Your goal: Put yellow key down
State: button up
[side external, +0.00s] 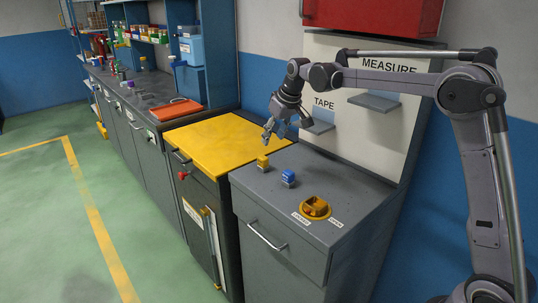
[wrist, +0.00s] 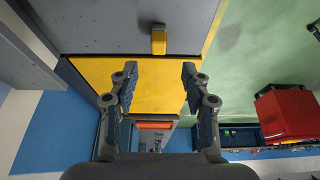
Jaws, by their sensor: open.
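The yellow key (side external: 262,163), a small block, stands on the grey cabinet top (side external: 345,185), near the edge beside the yellow worktop. It also shows in the wrist view (wrist: 158,40), beyond my fingertips. My gripper (side external: 272,132) is open and empty, above and apart from the yellow key. In the wrist view my gripper's two fingers (wrist: 159,74) are spread, with the yellow worktop (wrist: 155,88) showing between them. A yellow round lock fixture (side external: 316,208) with small labels sits on the same grey top, to the right of the key.
A blue key (side external: 288,177) stands between the yellow key and the lock fixture. Grey shelves (side external: 374,101) marked TAPE and MEASURE stick out of the white back panel. A red cabinet (side external: 375,15) hangs above. The yellow worktop (side external: 215,142) is clear. An orange tray (side external: 176,109) lies farther back.

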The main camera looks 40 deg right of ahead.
jog(key=s+a+r+t, duration=0.1)
jog(key=s+a, duration=0.2)
jog(key=s, duration=0.6)
jog(key=s+a+r, duration=0.2)
jog(key=s+a, duration=0.1)
jog(key=s, duration=0.5)
jog(key=s+a+f, duration=0.1)
jog(key=s+f, duration=0.3)
jog(key=s, duration=0.3)
jog(key=s+a+f+t, duration=0.1)
jog(key=s+f, duration=0.2)
jog(key=s, duration=0.4)
jog(key=shift+s+a+f+t, duration=0.2)
jog(key=shift+s+f+t, duration=0.05)
jog(key=shift+f+t, duration=0.1)
jog(key=shift+o, duration=0.5)
